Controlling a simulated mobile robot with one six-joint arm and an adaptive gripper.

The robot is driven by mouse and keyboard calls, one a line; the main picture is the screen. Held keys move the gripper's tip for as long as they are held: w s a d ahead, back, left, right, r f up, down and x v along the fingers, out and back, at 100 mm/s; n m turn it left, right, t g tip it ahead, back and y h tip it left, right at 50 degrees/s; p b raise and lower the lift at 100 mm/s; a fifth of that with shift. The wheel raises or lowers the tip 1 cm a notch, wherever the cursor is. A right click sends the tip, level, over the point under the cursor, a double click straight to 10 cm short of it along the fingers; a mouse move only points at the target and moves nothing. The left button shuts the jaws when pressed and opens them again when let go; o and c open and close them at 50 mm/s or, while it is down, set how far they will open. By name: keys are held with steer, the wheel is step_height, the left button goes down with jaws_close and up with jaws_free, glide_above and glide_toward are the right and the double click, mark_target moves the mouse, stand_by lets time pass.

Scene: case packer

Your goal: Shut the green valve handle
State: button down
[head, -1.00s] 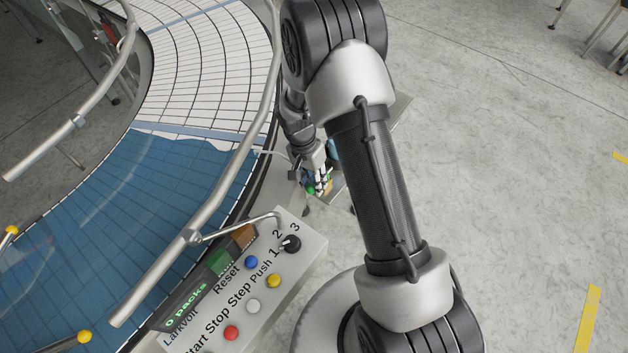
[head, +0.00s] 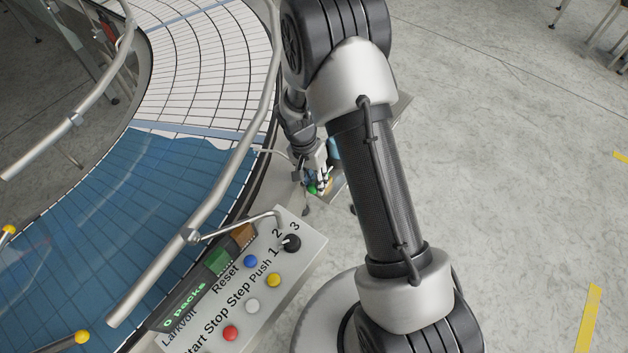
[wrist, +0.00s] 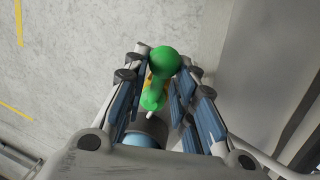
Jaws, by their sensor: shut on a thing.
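The green valve handle (wrist: 164,66) shows in the wrist view, with a round knob at its top end and a narrower arm running down from it. My gripper (wrist: 160,92) has its fingers on both sides of the handle and is shut on it. In the head view my gripper (head: 318,180) is small, beside the conveyor's outer edge, and only a bit of the green handle (head: 312,189) shows there. A grey and blue cylindrical part (wrist: 146,135) lies below the handle in the wrist view. The fingers hide part of the handle.
A control panel (head: 310,243) with coloured buttons and a black knob stands near my gripper. The curved conveyor (head: 200,70) with metal guide rails (head: 262,110) runs along the left. The floor (head: 520,170) at the right is open.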

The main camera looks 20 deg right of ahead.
steer(key=n+b, duration=0.1)
steer(key=d+n+b, duration=0.1)
steer(key=n, duration=0.1)
steer(key=s+n+t+b, duration=0.1)
steer(key=n, duration=0.1)
steer(key=shift+s+d+f+h, duration=0.1)
steer(key=shift+d+h, duration=0.2)
steer(key=shift+d, duration=0.05)
steer(key=n, duration=0.2)
steer(key=d+n+b, duration=0.1)
steer(key=d+n+t+b, duration=0.1)
steer(key=n, duration=0.1)
steer(key=shift+s+d+n, duration=0.1)
steer(key=shift+s+n, duration=0.15)
steer(key=shift+n, duration=0.05)
steer(key=n, duration=0.1)
steer(key=d+n, duration=0.1)
steer(key=n, duration=0.2)
steer(key=shift+w+d+r+t, duration=0.2)
steer(key=shift+d+t, duration=0.05)
steer(key=shift+t, duration=0.05)
steer(key=shift+w+d+n+p, duration=0.2)
steer(key=shift+d+n+p, duration=0.15)
steer(key=shift+n+p, duration=0.4)
steer(key=shift+n, duration=0.25)
steer(key=c, duration=1.3)
jaws_free()
steer(key=v, duration=1.2)
steer(key=shift+s+d, duration=0.25)
steer(key=shift+d, duration=0.05)
